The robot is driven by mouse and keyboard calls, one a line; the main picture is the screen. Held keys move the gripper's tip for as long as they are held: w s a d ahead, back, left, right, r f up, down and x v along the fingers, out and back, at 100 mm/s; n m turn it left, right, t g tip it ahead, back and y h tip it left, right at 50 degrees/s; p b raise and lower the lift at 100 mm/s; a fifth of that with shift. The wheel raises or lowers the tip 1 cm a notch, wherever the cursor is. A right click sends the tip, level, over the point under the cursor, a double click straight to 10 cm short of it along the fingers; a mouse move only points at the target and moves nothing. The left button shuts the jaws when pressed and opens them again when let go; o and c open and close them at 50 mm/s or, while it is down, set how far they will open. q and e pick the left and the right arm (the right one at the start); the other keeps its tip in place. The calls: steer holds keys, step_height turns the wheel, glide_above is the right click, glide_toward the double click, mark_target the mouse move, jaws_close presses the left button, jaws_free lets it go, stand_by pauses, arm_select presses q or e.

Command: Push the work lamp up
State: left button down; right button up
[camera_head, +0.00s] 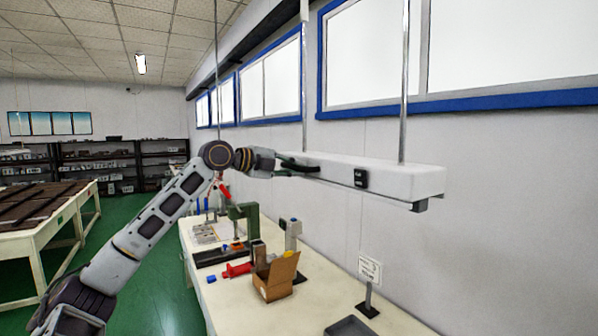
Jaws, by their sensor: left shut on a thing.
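The work lamp (398,180) is a long white housing hung over the workbench on thin metal rods. It has a small black switch box on its near side. My left arm reaches in from the lower left, and my left gripper (302,167) is at the lamp's far left end. Its dark fingers are shut on the lamp at that end. The fingertips are small here, and the exact contact is hard to make out. My right gripper is not in view.
The cream workbench (323,297) below holds an open cardboard box (275,276), a green press (245,218), a red tool (236,270) and a small sign (369,270). Blue-framed windows line the wall behind the lamp. Another table (50,228) and shelves stand at left, with green floor between.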

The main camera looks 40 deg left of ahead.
mark_target(305, 159)
arm_select(q)
steer(key=shift+r+p, duration=0.3)
steer(key=shift+r, duration=0.45)
steer(key=shift+r+p, duration=0.5)
steer(key=shift+a+r+p, duration=0.1)
steer(key=shift+r+p, duration=0.25)
steer(key=shift+r, duration=0.1)
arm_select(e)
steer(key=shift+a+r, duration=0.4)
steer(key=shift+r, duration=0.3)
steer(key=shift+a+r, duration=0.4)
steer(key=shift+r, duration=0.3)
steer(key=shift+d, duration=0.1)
arm_select(q)
steer(key=shift+s+r, duration=0.1)
steer(key=c, duration=1.8)
jaws_free()
steer(key=o, duration=0.3)
steer(key=shift+o, duration=0.2)
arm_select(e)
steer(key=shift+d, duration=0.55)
arm_select(q)
steer(key=shift+f, duration=0.3)
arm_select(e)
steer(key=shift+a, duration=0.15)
